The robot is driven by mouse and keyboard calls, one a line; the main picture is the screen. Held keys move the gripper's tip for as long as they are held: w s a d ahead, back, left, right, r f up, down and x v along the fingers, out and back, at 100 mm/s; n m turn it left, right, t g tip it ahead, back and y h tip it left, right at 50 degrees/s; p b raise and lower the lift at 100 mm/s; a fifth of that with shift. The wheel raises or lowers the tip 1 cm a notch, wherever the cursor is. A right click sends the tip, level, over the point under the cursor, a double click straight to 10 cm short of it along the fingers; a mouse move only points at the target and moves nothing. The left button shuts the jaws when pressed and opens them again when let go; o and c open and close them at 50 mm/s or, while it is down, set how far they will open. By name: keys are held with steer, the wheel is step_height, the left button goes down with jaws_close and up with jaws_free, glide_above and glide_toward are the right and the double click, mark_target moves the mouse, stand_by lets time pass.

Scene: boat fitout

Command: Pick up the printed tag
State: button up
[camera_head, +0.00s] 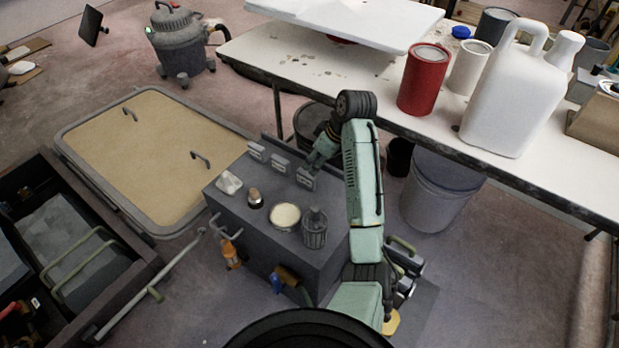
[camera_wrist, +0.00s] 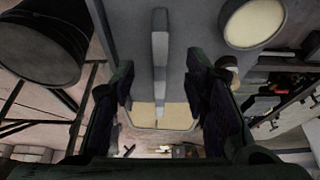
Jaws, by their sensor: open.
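Three small grey-and-white tag-like plates stand in a row along the back edge of a dark grey cabinet: a left one (camera_head: 257,151), a middle one (camera_head: 280,163) and a right one (camera_head: 305,179). Any print is too small to read, so I cannot tell which is the printed tag. My gripper (camera_head: 313,165) is at the right plate, partly overlapping it in the head view. In the wrist view my gripper (camera_wrist: 160,82) is open, its dark fingers on either side of a narrow pale upright strip (camera_wrist: 160,50), with gaps on both sides. I cannot tell whether this strip is one plate or several in line.
The cabinet top (camera_head: 243,211) also carries a round cream-lidded tin (camera_head: 285,216), a wire cup (camera_head: 315,228), a dark-and-tan knob-like item (camera_head: 255,198) and a white item (camera_head: 229,183). A white workbench (camera_head: 300,62) stands behind on the right, near my arm.

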mark_target(308, 174)
steer(key=p+x, duration=0.1)
steer(key=x, duration=0.9)
steer(key=shift+f, duration=0.35)
steer(key=shift+c, duration=0.6)
jaws_close()
